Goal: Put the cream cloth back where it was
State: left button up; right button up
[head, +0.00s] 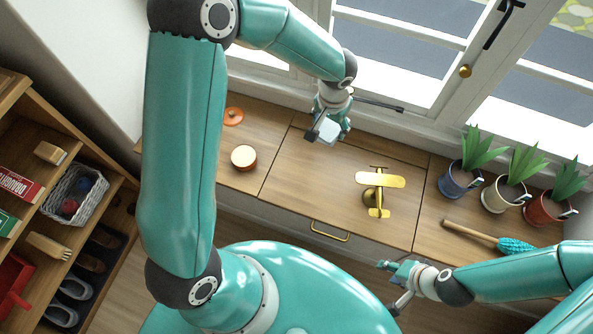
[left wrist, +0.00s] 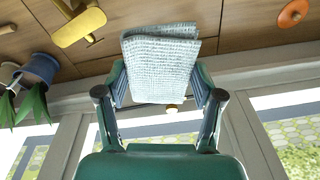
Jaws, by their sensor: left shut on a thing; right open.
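My left gripper (head: 330,128) is shut on a folded cloth (left wrist: 163,60). The cloth has a woven texture and looks pale blue-white rather than cream here. In the head view the cloth (head: 329,130) shows as a small pale patch at the fingertips, over the back of the wooden cabinet top (head: 310,185) near the window. In the left wrist view it sits between the two fingers. I cannot tell whether it touches the wood. My right gripper (head: 389,287) is open and empty, in front of the cabinet's front edge. No other cloth is in view.
A yellow toy plane (head: 380,182) stands right of the cloth. A round tin (head: 244,157) and an orange disc (head: 233,116) are to the left. Several potted plants (head: 452,181) and a blue-headed brush (head: 515,246) are at right. A shelf with a basket (head: 78,178) stands far left.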

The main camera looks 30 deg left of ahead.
pick_arm(q)
jog(key=shift+w, duration=0.1)
jog(key=s+a+f+n+b, duration=0.1)
jog(key=a+f+b, duration=0.35)
jog(key=b, duration=0.75)
jog(key=n+b, duration=0.2)
jog(key=b, duration=1.1)
send_over(293, 177)
notch_tip(293, 177, down, 4)
jog(key=f, duration=0.1)
notch_tip(293, 177, down, 19)
jog(key=b, duration=0.6)
jog(key=shift+d+r, duration=0.1)
jog(key=shift+r, duration=0.1)
jog(key=o, duration=0.6)
jog(key=shift+b, duration=0.3)
jog(key=o, duration=0.4)
